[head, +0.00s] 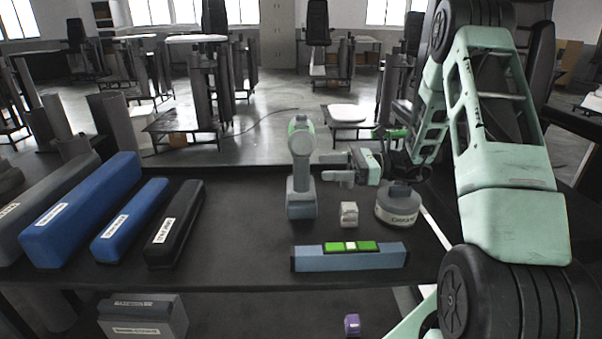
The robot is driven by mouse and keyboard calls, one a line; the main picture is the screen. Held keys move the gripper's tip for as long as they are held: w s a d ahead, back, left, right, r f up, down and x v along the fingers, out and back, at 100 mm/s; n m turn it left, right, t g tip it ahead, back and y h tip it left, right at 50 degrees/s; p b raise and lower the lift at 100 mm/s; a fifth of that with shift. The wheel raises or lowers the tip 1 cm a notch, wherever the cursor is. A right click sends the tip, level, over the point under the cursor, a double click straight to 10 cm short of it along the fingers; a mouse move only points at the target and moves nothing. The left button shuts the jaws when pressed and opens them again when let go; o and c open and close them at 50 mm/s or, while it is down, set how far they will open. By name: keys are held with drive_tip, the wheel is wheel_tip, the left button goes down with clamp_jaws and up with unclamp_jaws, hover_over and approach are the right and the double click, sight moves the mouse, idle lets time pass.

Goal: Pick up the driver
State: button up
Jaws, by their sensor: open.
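The driver (301,186) is a grey power tool with a green patch near its top. It stands upright on its blocky base on the dark tabletop, in the middle of the head view. My gripper (326,167) reaches in from the right at the height of the driver's handle. Its two fingers point left and are spread apart, with nothing between them. The fingertips are very close to the handle's right side. I cannot tell whether they touch it.
Right of the driver are a small white block (349,214) and a round grey labelled container (397,206). A blue-grey level (350,257) lies in front. Blue (85,208) and black (174,224) long boxes lie left. Bare tabletop separates them from the driver.

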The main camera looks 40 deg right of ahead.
sight(301, 170)
drive_tip(key=shift+f+p+x, duration=0.15)
drive_tip(key=shift+x, duration=1.1)
drive_tip(key=shift+f+p+x, duration=0.1)
drive_tip(key=shift+f+x, duration=0.1)
drive_tip(key=shift+x, duration=1.05)
drive_tip(key=shift+f+p+x, duration=0.15)
drive_tip(key=shift+x, duration=1.15)
drive_tip(key=c, duration=1.5)
